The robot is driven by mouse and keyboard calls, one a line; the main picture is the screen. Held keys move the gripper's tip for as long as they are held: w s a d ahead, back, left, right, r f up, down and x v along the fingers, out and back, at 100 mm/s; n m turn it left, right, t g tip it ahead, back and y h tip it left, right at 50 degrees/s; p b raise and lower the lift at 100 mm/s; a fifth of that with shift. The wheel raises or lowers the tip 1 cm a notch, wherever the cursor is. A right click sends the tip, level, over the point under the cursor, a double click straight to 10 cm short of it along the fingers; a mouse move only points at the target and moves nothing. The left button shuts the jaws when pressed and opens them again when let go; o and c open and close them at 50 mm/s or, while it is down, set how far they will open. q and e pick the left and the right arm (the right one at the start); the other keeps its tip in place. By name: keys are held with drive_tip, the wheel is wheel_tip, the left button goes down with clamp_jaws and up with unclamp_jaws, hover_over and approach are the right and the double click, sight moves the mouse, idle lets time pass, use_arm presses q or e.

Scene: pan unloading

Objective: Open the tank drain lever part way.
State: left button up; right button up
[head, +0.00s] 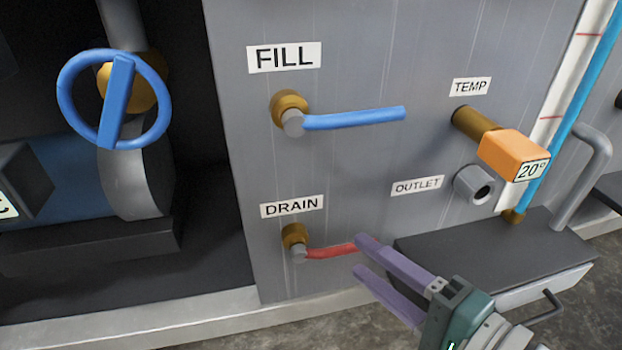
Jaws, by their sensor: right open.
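The drain lever (328,252) is a short red handle on a brass valve below the DRAIN label (292,205) on the grey tank (365,180). It points right, roughly level. My right gripper (362,256) comes in from the lower right with its two purple fingers open. The upper fingertip is at the lever's right end and hides its tip; the lower fingertip is below it. I cannot tell whether the finger touches the lever. My left gripper is not in view.
Above is the blue FILL lever (355,118), pointing right. An orange TEMP knob (513,150) and a grey outlet pipe (474,185) stick out at right. A dark-topped bench (490,250) stands below them. A blue handwheel (115,100) is at left.

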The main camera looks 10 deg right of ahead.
sight(354, 248)
drive_tip(key=x, duration=0.2)
drive_tip(key=b+x, duration=0.1)
drive_tip(key=x, duration=0.1)
drive_tip(key=shift+w+d+r, duration=0.1)
drive_tip(key=shift+d+r, duration=0.05)
drive_tip(key=shift+d, duration=0.1)
drive_tip(key=shift+c, duration=0.3)
clamp_jaws()
idle(0.8)
